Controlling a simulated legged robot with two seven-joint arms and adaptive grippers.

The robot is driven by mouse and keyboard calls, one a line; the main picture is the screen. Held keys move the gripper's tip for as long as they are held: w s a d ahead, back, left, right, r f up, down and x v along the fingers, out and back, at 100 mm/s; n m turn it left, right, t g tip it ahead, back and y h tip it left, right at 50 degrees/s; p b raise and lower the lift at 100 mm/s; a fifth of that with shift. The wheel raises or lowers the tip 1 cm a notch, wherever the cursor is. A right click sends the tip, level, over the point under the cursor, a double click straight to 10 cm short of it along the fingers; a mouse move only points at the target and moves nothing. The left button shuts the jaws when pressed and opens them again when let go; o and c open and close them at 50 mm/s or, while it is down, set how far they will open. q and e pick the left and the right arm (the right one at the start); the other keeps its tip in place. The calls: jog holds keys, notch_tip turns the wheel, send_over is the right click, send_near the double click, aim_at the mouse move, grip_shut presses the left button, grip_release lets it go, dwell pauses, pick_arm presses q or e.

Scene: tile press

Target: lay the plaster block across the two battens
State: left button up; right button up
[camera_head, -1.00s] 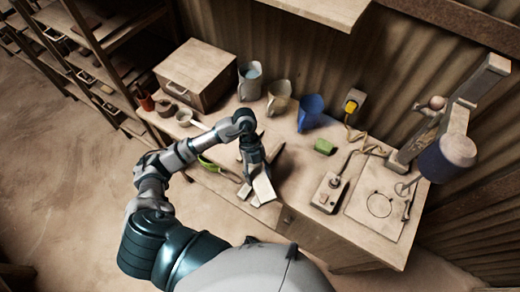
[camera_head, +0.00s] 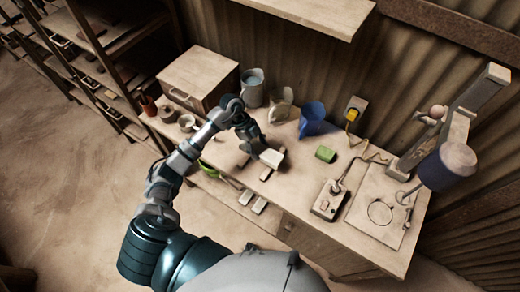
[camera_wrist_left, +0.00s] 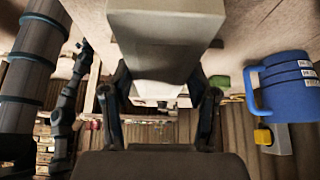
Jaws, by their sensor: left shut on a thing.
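My left gripper (camera_head: 262,150) is shut on the pale plaster block (camera_head: 272,158) and holds it over the bench, left of the green block. In the left wrist view the plaster block (camera_wrist_left: 165,45) sticks out between the fingers, its face filling the top middle. Two short pale pieces, which look like the battens (camera_head: 246,197) (camera_head: 260,206), lie side by side at the bench's front edge, nearer than the gripper and apart from the block. Their full length is hard to make out. My right gripper is not in view.
A blue jug (camera_head: 312,118), a green block (camera_head: 326,154) and a switch box (camera_head: 330,200) stand on the bench to the right. A press (camera_head: 440,150) is at the far right. A wooden box (camera_head: 198,75) and grey jug (camera_head: 252,88) stand behind.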

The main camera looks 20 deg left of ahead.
aim_at(258, 145)
pick_arm(q)
jog(key=shift+w, duration=0.7)
notch_tip(258, 145, down, 3)
jog(key=shift+f, duration=0.3)
jog(key=shift+f, duration=0.1)
jog(key=o, duration=1.4)
jog(key=shift+a, duration=0.1)
jog(key=shift+r, duration=0.25)
jog(key=v, duration=1.1)
jog(key=shift+a+r+b, duration=0.2)
jog(key=shift+r+b, duration=0.1)
